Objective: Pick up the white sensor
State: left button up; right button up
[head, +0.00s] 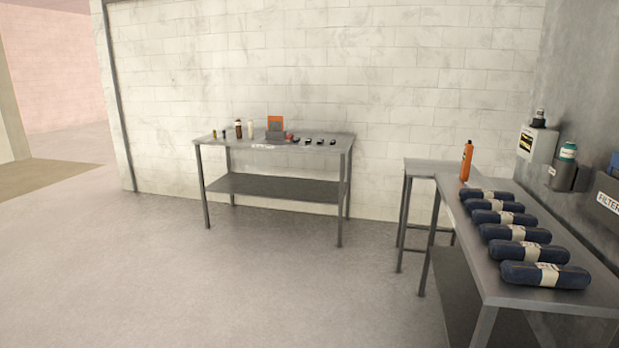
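No object in the head view can be identified for certain as the white sensor. A small upright white cylinder (250,129) stands on the far metal table (335,150), beside a dark brown bottle (238,129). A flat whitish strip (264,146) shows near that table's front edge. Both are too small to tell what they are. Neither of my grippers is in view.
The far table also holds an orange-and-grey item (275,127) and several small dark pieces. At right, a long table (462,222) holds several dark labelled cylinders (545,275) and an orange bottle (467,161). The floor (200,285) is clear.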

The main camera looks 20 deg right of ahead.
aim_at(540, 111)
jog(key=u, duration=0.05)
jog(key=i, duration=2.1)
jog(key=z, duration=0.05)
